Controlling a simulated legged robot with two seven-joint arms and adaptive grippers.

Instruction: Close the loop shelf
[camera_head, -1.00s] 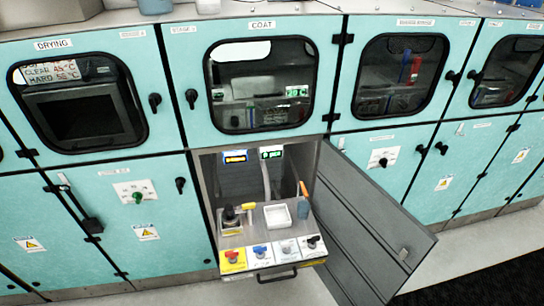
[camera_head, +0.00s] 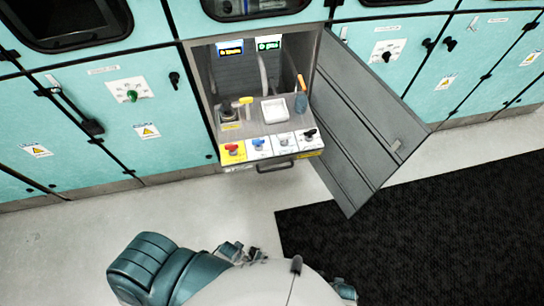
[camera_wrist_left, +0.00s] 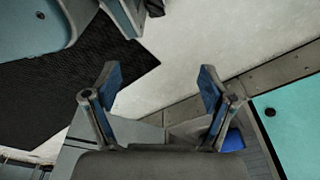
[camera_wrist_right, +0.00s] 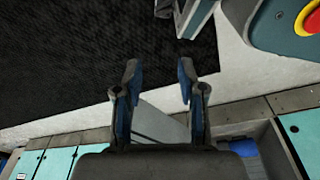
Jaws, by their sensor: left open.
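The loop shelf (camera_head: 245,131) is pulled out of the open lower bay below the window marked COAT. My left gripper (camera_wrist_left: 158,80) is open and empty in the left wrist view. My right gripper (camera_wrist_right: 158,75) is open and empty in the right wrist view, its fingers closer together. Neither gripper is visible in the head view.
A grey cabinet door (camera_head: 365,115) stands swung open to the right of the shelf, jutting over the floor. Teal cabinets (camera_head: 115,120) flank the bay. Pale floor (camera_head: 200,215) and a black mat (camera_head: 430,220) are clear. My own body shows at the bottom.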

